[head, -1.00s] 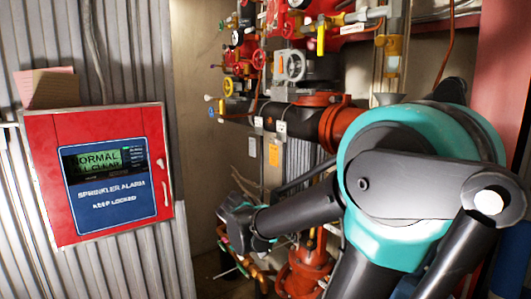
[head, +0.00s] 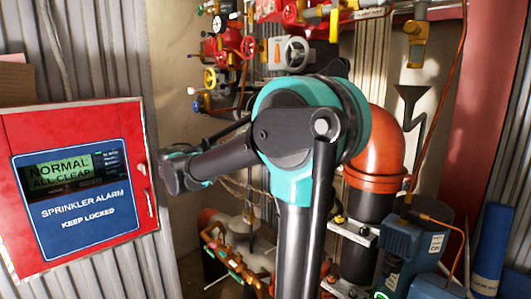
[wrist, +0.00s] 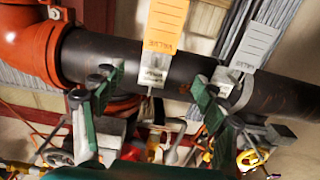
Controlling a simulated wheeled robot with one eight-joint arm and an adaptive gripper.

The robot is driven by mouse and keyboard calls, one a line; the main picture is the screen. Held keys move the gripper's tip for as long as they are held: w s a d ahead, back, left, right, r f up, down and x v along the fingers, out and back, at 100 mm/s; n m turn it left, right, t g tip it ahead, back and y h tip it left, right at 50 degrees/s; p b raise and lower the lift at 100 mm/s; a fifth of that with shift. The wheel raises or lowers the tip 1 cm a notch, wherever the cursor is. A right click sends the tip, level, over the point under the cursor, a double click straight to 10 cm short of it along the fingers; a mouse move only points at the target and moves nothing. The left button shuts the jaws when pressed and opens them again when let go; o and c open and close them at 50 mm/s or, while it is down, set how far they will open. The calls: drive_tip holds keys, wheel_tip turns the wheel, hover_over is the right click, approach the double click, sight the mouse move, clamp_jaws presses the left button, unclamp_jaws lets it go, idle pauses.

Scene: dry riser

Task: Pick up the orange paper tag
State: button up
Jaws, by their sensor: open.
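The orange paper tag (wrist: 168,18) is at the top middle of the wrist view, in front of a dark pipe (wrist: 110,62), with its upper edge cut off by the frame. It has ruled lines and a pale end strip with upside-down print. My gripper (wrist: 150,93) is open and empty. Its two green-padded fingers stand wide apart, left and right, below the tag in the picture. The tag lies across from the gap between them, apart from both fingers. In the head view I cannot make out the tag or the fingers; my arm covers much of the pipework.
A white tag (wrist: 250,42) hangs right of the orange one, near the right finger. An orange-red pipe fitting (wrist: 30,40) is at the left. In the head view, a red alarm box (head: 75,185) stands left of my arm, and valves with handwheels (head: 290,53) are behind it.

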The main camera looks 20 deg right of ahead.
drive_tip(key=x, duration=1)
drive_tip(key=shift+d+f, duration=0.1)
drive_tip(key=shift+d, duration=0.25)
drive_tip(key=shift+c, duration=0.4)
drive_tip(key=c, duration=0.8)
